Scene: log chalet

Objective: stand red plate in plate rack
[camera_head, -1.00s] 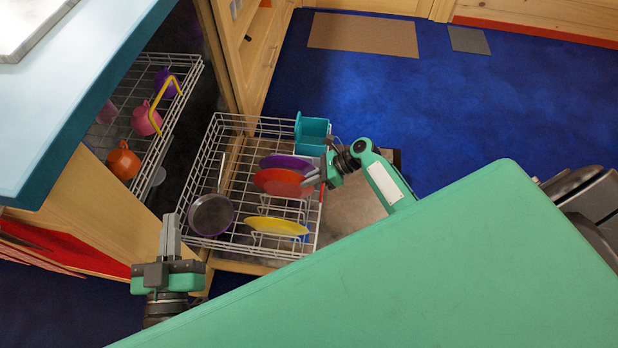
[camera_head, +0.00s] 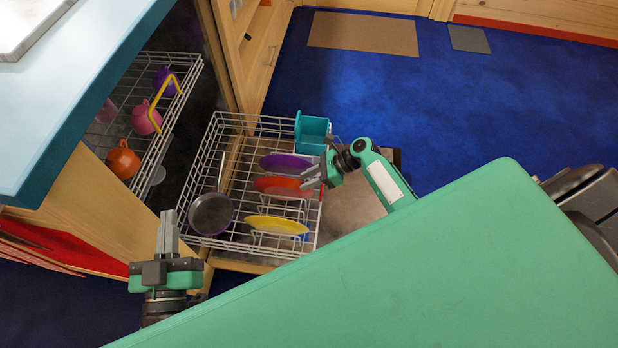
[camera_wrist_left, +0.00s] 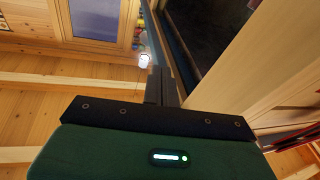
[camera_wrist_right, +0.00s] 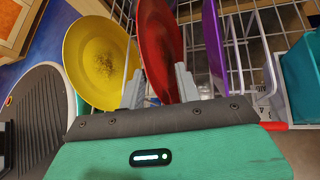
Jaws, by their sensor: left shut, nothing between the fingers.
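The red plate (camera_head: 280,186) stands on edge, slightly tilted, in the plate rack (camera_head: 232,120), between the purple plate (camera_head: 287,162) and the yellow plate (camera_head: 277,224). My right gripper (camera_head: 311,177) is at the red plate's right edge. In the right wrist view its fingers (camera_wrist_right: 160,88) are spread apart, with the red plate's edge (camera_wrist_right: 158,40) between them and gaps at the sides. My left gripper (camera_head: 168,232) is shut and empty, pointing up left of the rack. The left wrist view (camera_wrist_left: 160,85) shows its fingers together.
A dark pan (camera_head: 211,214) and a teal cutlery holder (camera_head: 312,132) are in the rack. An upper rack (camera_head: 178,110) with cups is at left under the light-blue counter (camera_head: 75,85).

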